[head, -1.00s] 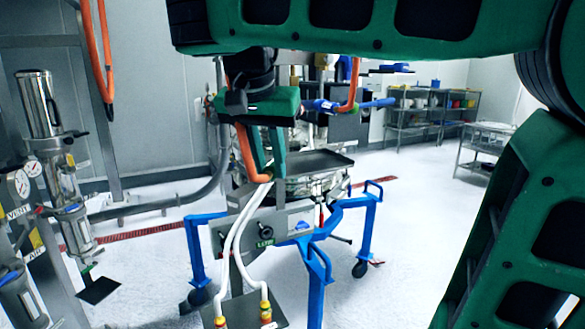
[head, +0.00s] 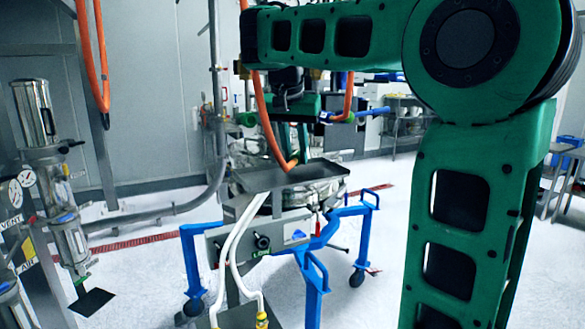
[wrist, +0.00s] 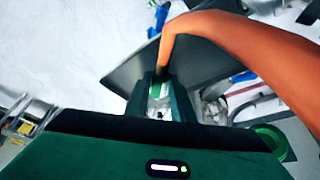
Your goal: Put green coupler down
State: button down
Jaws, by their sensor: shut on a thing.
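My gripper (wrist: 160,95) is shut on the green coupler (wrist: 155,90) at the lower end of an orange hose; only a small green and pale part shows between the fingers in the wrist view. The orange hose (wrist: 230,45) runs off to the right there. In the head view my gripper (head: 291,155) points down over the dark tray (head: 250,180), with the orange hose (head: 268,125) curving down beside it. The tray also shows below the fingers in the wrist view (wrist: 125,75). Whether the coupler touches the tray is unclear.
The tray sits above a blue wheeled frame (head: 313,275) with a grey control box (head: 232,243) and white hoses (head: 232,245). A metal column with gauges (head: 30,110) stands at left. Another orange hose (head: 97,60) hangs there. White floor is open around the frame.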

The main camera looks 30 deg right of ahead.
aim_at(295, 158)
jog(key=shift+f, duration=1.75)
jog(key=shift+f, duration=0.1)
jog(key=c, duration=1.5)
grip_release()
jog(key=shift+c, duration=0.2)
jog(key=shift+v, duration=3.8)
jog(key=shift+d, duration=0.1)
